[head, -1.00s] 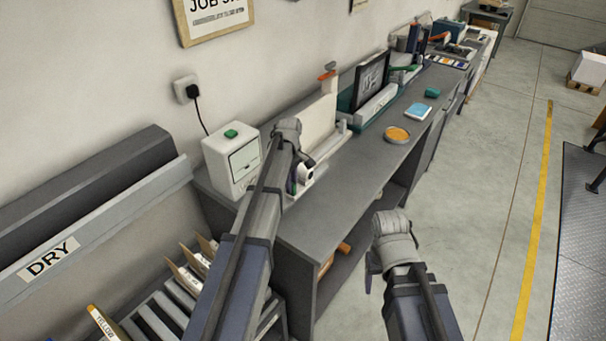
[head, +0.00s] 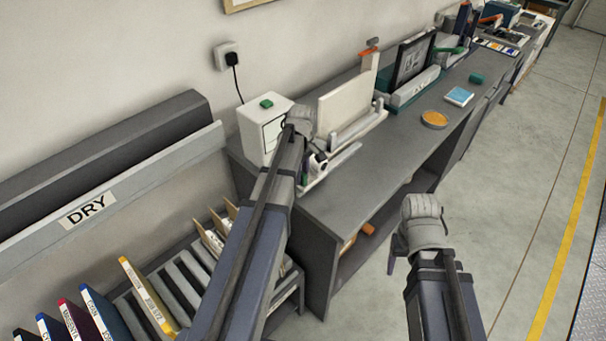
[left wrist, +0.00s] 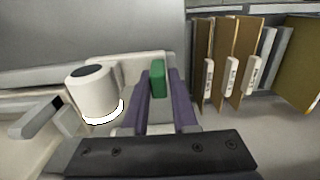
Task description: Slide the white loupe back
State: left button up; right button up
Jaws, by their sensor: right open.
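The white loupe (head: 318,164), a short white cylinder with a dark top, stands at the near end of the bench rig. In the left wrist view the loupe (left wrist: 94,92) is left of my fingers, beside a pale rail. My left gripper (left wrist: 159,95) has its purple fingers on either side of an upright green tab (left wrist: 157,77), which fills the gap between the tips. Whether the tab joins the loupe is hidden. In the head view my left wrist covers much of this spot. My right gripper (head: 396,250) is open and empty, off the bench's front side.
A white box with a green button (head: 262,133) stands behind my left wrist. A cream panel (head: 346,103) stands along the rig. An orange dish (head: 434,119) and a blue pad (head: 459,96) lie farther along the bench (head: 385,135). A slotted rack with folders (head: 148,290) is at lower left.

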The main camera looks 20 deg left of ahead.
pick_arm(q)
jog(key=o, duration=0.4)
jog(key=shift+s+a, duration=0.1)
jog(key=shift+s, duration=0.15)
jog(key=shift+w, duration=0.1)
jog(key=shift+r, duration=0.1)
jog(key=shift+r+p, duration=0.5)
jog(key=shift+p, duration=0.1)
notch_tip(320, 180, up, 7)
jog(key=p, duration=0.6)
jog(key=shift+f+p, duration=0.15)
jog(key=shift+p, duration=0.2)
jog(key=shift+f, duration=0.1)
